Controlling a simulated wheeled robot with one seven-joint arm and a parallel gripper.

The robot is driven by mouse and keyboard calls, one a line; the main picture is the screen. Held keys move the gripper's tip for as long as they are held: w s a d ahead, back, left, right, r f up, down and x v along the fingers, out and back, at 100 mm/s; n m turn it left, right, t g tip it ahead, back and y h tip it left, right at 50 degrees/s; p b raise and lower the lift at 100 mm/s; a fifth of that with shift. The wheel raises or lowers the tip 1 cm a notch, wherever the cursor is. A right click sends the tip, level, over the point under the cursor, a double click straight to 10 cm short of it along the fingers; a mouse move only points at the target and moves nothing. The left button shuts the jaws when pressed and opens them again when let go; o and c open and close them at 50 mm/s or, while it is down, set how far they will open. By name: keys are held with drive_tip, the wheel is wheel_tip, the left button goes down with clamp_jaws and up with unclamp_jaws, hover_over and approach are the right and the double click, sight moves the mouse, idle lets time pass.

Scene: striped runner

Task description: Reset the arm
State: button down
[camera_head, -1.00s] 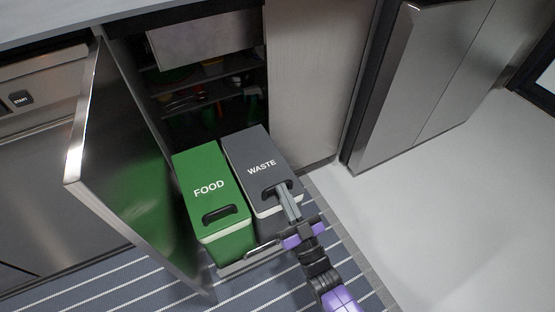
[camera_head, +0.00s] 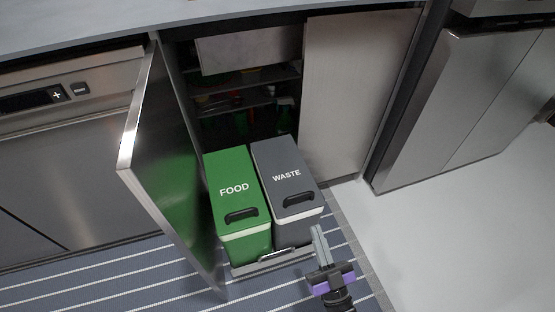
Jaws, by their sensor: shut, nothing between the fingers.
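My gripper (camera_head: 317,234) is at the lower middle of the head view, with its grey fingers together and nothing between them. A purple and dark part of my wrist shows just below the fingers. The fingertips appear just in front of the grey WASTE bin (camera_head: 282,166), below its handle slot. I cannot tell whether they touch the bin. The green FOOD bin (camera_head: 231,171) stands to the left of the WASTE bin. Both bins have their lids closed.
The bins stand on a pulled-out rack (camera_head: 262,264) with a metal bar handle. An open cabinet door (camera_head: 165,160) stands to the left. The striped runner (camera_head: 110,276) covers the floor in front. A steel fridge (camera_head: 450,105) stands right, with clear pale floor (camera_head: 450,230) before it.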

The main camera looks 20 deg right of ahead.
drive_tip(key=shift+f, duration=0.1)
drive_tip(key=s+r+g+p, duration=0.1)
drive_tip(key=s+r+g, duration=0.3)
drive_tip(key=s+r, duration=0.6)
drive_tip(key=s+r+g, duration=0.4)
drive_tip(key=s+r, duration=0.2)
drive_tip(key=s, duration=0.8)
wheel_tip(320, 180, up, 25)
drive_tip(key=p, duration=2.5)
drive_tip(key=shift+s, duration=0.1)
